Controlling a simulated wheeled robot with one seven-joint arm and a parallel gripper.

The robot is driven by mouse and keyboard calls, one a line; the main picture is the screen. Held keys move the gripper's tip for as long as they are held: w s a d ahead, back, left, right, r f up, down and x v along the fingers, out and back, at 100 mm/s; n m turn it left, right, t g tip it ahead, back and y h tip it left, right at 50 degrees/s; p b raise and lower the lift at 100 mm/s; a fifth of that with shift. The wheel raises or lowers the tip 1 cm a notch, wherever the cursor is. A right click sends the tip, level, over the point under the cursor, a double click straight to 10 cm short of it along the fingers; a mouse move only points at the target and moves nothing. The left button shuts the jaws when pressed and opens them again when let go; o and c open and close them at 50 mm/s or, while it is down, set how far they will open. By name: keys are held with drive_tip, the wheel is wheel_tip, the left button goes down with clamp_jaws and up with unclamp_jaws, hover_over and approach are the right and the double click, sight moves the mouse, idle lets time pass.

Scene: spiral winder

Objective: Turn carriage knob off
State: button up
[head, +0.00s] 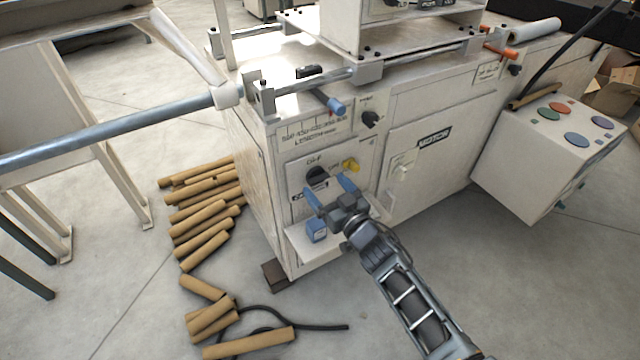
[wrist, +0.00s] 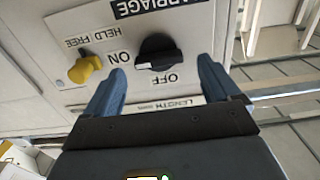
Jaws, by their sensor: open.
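The carriage knob (wrist: 158,52) is black and sits on the white panel under the CARRIAGE label, which looks upside down in the wrist view. ON is printed to its left and OFF just below it. A white mark shows at the knob's lower left end, on the side nearer ON. In the head view the knob (head: 317,175) is on the machine's front. My gripper (head: 330,190) is open in front of it. In the wrist view the blue fingers (wrist: 160,78) stand on either side, below the knob, with nothing between them. They appear apart from the knob.
A yellow HELD/FREE knob (wrist: 85,69) is close beside the left finger. A small blue block (head: 316,231) is at the panel's lower ledge. Another black knob (head: 370,118) is higher up. Cardboard tubes (head: 205,205) lie on the floor at left. A slanted button box (head: 550,150) stands at right.

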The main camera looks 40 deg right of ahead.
sight(318, 178)
drive_tip(key=shift+w+d, duration=0.15)
drive_tip(key=shift+w, duration=0.5)
drive_tip(key=shift+w+d, duration=0.15)
drive_tip(key=shift+w, duration=0.45)
drive_tip(key=shift+c, duration=0.3)
drive_tip(key=c, duration=1)
